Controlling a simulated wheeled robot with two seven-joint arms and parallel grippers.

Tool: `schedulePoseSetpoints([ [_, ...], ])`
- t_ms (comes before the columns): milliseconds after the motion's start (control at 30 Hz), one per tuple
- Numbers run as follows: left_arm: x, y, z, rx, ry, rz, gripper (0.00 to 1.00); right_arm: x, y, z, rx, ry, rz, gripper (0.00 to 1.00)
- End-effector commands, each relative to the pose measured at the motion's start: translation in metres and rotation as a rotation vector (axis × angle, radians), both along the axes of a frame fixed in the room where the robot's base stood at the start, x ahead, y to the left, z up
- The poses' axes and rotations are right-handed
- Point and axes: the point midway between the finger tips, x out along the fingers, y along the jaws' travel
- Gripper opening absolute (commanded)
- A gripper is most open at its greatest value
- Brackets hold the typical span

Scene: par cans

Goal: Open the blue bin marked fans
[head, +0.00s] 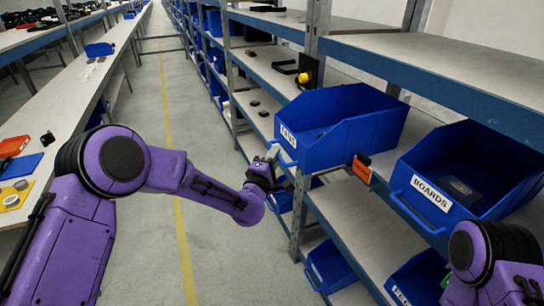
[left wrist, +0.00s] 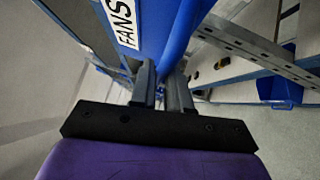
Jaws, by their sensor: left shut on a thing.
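The blue bin marked FANS (head: 345,142) sits on the middle shelf, its front end jutting past the shelf edge over the aisle. My left gripper (head: 272,168) is at the bin's front, just below the label. In the left wrist view its two fingers (left wrist: 161,85) are closed on a blue part at the front, which looks like the bin's handle; the fingers hide most of it. My right gripper is out of view.
A blue bin marked BOARDS (head: 465,180) with a dark item inside stands to the right. An orange tag (head: 362,168) hangs on the shelf edge between the bins. More blue bins (head: 330,268) sit below. A long workbench (head: 95,85) lines the left; the aisle floor between is clear.

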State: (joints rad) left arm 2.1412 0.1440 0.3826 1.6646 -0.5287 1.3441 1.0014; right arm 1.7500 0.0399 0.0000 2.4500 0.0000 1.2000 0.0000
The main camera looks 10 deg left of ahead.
Motion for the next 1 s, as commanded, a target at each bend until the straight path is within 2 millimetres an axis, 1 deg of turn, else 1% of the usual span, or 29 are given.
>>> schedulePoseSetpoints([
  [167,-0.001,-0.001,-0.002,0.003,0.004,-0.004,0.0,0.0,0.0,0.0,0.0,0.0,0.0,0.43],
  [200,-0.001,-0.001,-0.002,0.003,0.004,-0.004,0.23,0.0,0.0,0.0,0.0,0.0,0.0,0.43],
  [233,-0.001,-0.001,-0.002,0.003,0.004,-0.003,0.33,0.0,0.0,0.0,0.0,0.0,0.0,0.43],
  [267,-0.001,-0.001,-0.002,0.003,0.003,-0.003,0.38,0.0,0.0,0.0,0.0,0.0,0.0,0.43],
  [533,-0.001,0.001,-0.001,0.001,0.002,0.001,0.38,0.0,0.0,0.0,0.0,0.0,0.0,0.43],
  [633,-0.009,0.003,-0.004,0.001,0.003,0.001,0.38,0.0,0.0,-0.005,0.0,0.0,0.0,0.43],
  [667,-0.013,0.004,-0.005,0.001,0.003,0.001,0.38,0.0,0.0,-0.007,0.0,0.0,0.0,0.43],
  [767,-0.035,0.008,-0.009,0.001,0.003,0.001,0.38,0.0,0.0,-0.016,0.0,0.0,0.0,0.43],
  [900,-0.069,0.013,-0.014,0.001,0.003,0.0,0.38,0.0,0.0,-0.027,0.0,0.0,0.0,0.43],
  [1000,-0.087,0.017,-0.015,0.001,0.003,-0.001,0.38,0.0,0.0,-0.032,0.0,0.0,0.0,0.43],
])
